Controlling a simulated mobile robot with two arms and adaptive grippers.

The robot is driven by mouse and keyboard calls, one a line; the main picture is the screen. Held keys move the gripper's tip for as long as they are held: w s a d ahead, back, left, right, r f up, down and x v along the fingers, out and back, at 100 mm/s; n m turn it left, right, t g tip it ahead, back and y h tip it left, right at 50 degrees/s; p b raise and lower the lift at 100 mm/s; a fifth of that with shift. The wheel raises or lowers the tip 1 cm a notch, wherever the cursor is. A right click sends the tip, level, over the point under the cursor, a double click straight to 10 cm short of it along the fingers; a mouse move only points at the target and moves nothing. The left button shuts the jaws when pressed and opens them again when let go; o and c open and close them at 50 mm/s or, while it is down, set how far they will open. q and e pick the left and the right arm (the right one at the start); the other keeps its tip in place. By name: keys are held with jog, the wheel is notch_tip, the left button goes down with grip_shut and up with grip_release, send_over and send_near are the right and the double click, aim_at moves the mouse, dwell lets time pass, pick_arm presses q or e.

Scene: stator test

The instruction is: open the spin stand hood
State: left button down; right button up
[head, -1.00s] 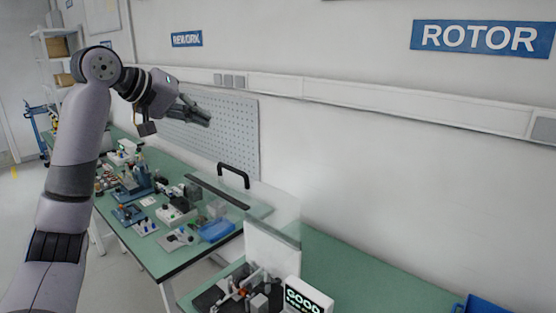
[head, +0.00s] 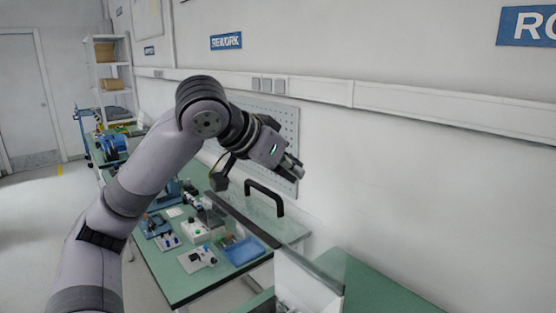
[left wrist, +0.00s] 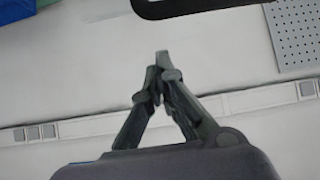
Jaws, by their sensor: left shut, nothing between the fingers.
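The spin stand hood (head: 243,220) is a clear panel with a dark edge strip, at the lower middle of the head view. It projects out from a pale upright part at the bottom. Its black handle (head: 265,189) stands up from the panel, and part of a black bar, likely this handle (left wrist: 200,8), crosses the top of the left wrist view. My left gripper (head: 297,170) is shut and empty, just above and right of the handle in the head view and apart from it. Its fingertips (left wrist: 160,60) meet in the left wrist view. My right gripper is out of view.
A green bench (head: 165,270) with several small fixtures and a blue tray (head: 244,251) lies behind the hood. A pegboard (head: 290,133) and white wall stand close behind my left gripper. Another green bench top (head: 385,290) is clear at lower right.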

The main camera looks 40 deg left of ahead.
aim_at(284, 213)
pick_arm(q)
jog(key=shift+x, duration=1.25)
jog(key=s+b, duration=0.2)
jog(key=s, duration=0.1)
jog(key=shift+s+f, duration=0.15)
jog(key=shift+f, duration=0.15)
jog(key=shift+s, duration=0.4)
jog(key=shift+s+a, duration=0.1)
jog(key=shift+s, duration=0.05)
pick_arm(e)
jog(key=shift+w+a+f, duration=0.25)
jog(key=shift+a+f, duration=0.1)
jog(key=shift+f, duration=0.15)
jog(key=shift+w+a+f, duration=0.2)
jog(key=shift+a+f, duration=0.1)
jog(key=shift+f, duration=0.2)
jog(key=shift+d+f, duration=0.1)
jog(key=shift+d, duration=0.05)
